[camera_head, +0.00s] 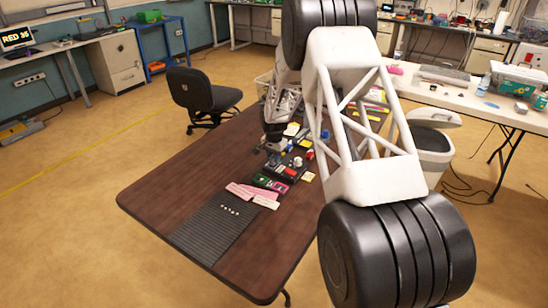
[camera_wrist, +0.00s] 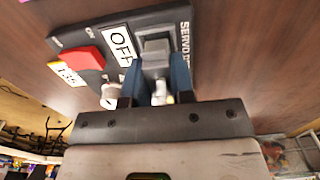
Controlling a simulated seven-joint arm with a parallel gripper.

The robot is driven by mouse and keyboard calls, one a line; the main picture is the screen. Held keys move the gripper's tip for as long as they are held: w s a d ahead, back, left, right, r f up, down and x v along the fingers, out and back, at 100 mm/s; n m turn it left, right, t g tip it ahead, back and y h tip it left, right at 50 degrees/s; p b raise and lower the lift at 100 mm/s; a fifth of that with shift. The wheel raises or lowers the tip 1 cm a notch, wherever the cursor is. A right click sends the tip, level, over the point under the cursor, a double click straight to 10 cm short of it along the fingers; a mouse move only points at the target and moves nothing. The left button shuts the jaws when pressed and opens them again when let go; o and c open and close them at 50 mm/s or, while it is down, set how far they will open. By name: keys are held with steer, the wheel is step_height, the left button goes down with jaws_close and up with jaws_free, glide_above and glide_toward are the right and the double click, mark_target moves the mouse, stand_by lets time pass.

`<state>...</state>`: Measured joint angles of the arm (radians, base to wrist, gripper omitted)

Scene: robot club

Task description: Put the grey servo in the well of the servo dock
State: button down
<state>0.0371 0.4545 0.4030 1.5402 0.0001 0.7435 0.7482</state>
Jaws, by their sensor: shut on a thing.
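The servo dock (camera_wrist: 84,35) is a dark plate on the brown table, with part of the lettering "SERVO" showing at its right end. It carries an OFF label (camera_wrist: 121,43) and a red block (camera_wrist: 83,58). My gripper (camera_wrist: 156,64) has its two blue fingers shut on the grey servo (camera_wrist: 155,46), at the lettered end of the dock. The well is not clearly visible, and I cannot tell how deep the servo sits or whether it touches the dock. In the head view my gripper (camera_head: 273,138) is small, over the middle of the table.
The long brown table (camera_head: 165,190) holds pink cards (camera_head: 262,196), a ribbed dark mat (camera_head: 212,228) and several small parts. Its near left part is bare. A black chair (camera_head: 203,95) stands at its left side. My arm covers much of the right side of the head view.

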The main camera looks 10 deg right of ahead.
steer(key=shift+f, duration=0.5)
stand_by(1.5)
steer(key=shift+c, duration=2.4)
jaws_free()
steer(key=shift+r, duration=0.15)
steer(key=shift+r, duration=3.85)
